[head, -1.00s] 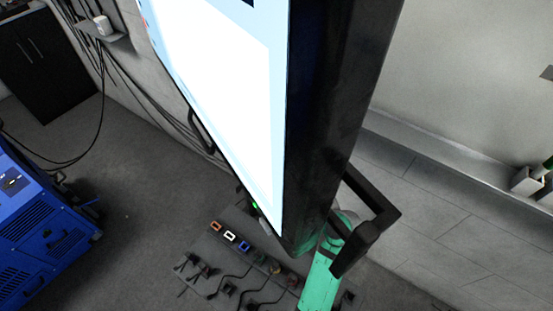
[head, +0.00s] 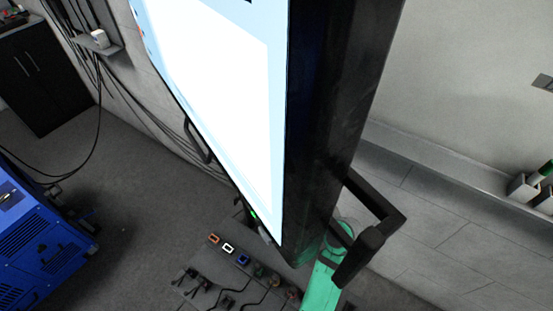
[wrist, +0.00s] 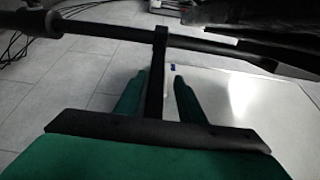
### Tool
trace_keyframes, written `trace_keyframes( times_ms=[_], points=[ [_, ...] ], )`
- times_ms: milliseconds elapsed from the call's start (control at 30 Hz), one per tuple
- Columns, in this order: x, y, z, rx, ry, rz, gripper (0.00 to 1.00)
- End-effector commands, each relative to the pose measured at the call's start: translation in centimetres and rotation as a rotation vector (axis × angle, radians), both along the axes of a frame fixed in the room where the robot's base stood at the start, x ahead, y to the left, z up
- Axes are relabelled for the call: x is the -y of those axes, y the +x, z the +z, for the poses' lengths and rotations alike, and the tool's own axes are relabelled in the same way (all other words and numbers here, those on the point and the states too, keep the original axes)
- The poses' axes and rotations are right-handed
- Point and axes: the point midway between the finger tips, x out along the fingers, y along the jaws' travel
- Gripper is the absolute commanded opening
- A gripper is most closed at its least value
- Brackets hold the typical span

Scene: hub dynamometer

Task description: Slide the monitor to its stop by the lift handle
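The monitor (head: 330,110) is a large panel with a bright screen (head: 225,90) and a thick black side, tilted in the head view. A black lift handle (head: 385,208) sticks out from its lower right side. My green arm end (head: 325,275) is below the handle, partly hidden by it. In the wrist view, the two green fingers of my gripper (wrist: 160,90) stand apart on either side of a dark bar (wrist: 157,70), which looks like part of the handle. A gap shows between the bar and the right finger. Whether the left finger touches it is unclear.
A blue machine (head: 40,245) stands at the left, with a black cabinet (head: 40,70) behind it. A board with several coloured connectors and cables (head: 235,285) lies below the monitor. Cables run along the wall. A ledge with holders (head: 525,188) is at the right.

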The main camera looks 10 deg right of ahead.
Motion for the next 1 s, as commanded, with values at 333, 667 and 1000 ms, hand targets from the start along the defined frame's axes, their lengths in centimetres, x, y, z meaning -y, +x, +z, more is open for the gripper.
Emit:
trace_keyframes(
  times_ms=[333, 667, 1000],
  points=[
    [1.7, -4.4, -0.2, -0.003, -0.001, -0.004, 0.36],
    [3.4, -9.2, 0.0, 0.001, -0.001, -0.001, 0.36],
    [3.6, -10.1, 0.0, 0.002, 0.0, 0.001, 0.36]
  ],
)
